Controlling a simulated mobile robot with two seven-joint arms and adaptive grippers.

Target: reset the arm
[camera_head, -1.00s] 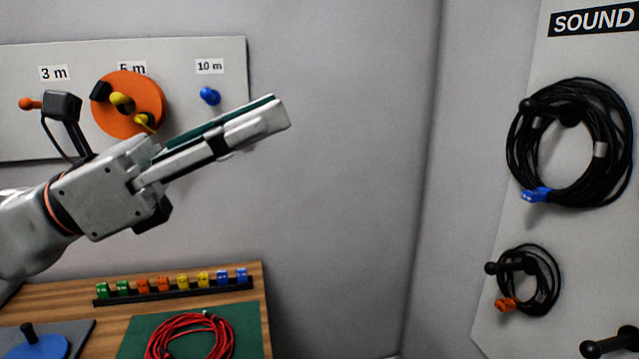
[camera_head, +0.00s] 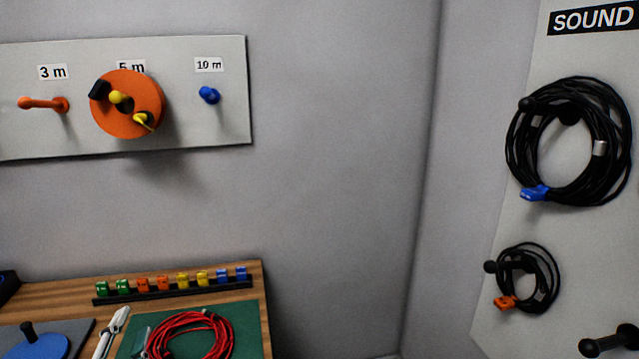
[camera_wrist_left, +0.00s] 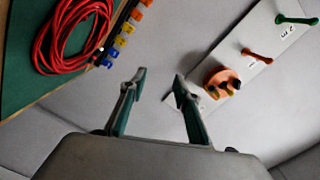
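My left gripper shows only in part at the lower left of the head view (camera_head: 114,330), just left of the coiled red cable (camera_head: 157,340). In the left wrist view its two fingers (camera_wrist_left: 158,84) stand apart with nothing between them. The red cable lies on the green mat (camera_head: 247,318) and shows at the upper left of the wrist view (camera_wrist_left: 40,45). I cannot tell whether the finger touches the mat. My right gripper is not in view.
An orange reel (camera_head: 148,92) hangs on the 5 m peg of the wall board (camera_head: 180,135). The 3 m peg (camera_head: 45,104) and 10 m peg (camera_head: 209,95) are bare. Colored clips sit in a black rail (camera_head: 172,293). Black cable coils (camera_head: 612,115) hang under SOUND.

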